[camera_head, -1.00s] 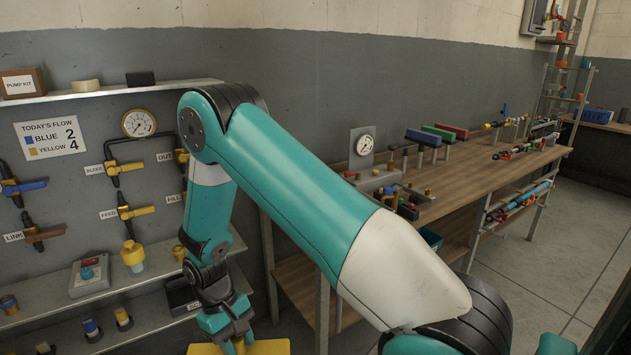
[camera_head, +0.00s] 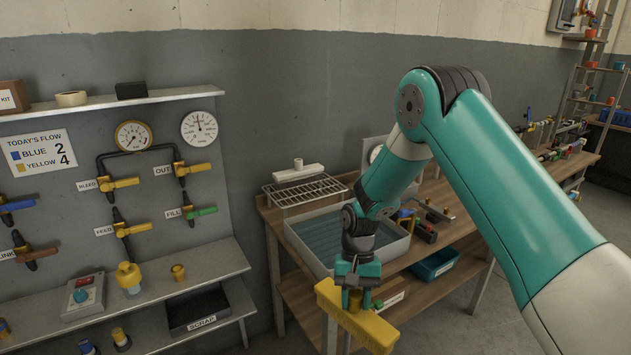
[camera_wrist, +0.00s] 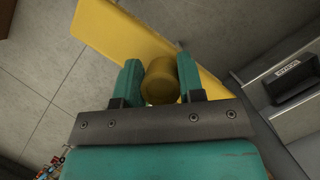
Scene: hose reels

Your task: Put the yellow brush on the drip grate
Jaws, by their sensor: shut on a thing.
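The yellow brush (camera_head: 338,306) is a long yellow block with a short round knob on top. My gripper (camera_head: 353,296) is shut on the knob and holds the brush in the air in front of the bench. In the wrist view the jaws (camera_wrist: 160,88) sit on both sides of the knob (camera_wrist: 160,80), with the yellow block (camera_wrist: 125,32) beyond it. The drip grate (camera_head: 304,190) is a wire rack at the back left of the wooden bench, above a grey water tray (camera_head: 328,232). A white T-shaped piece (camera_head: 298,172) is at the grate's back edge.
Small fittings lie right of the water tray. A teal bin (camera_head: 434,264) sits on the bench's lower level.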

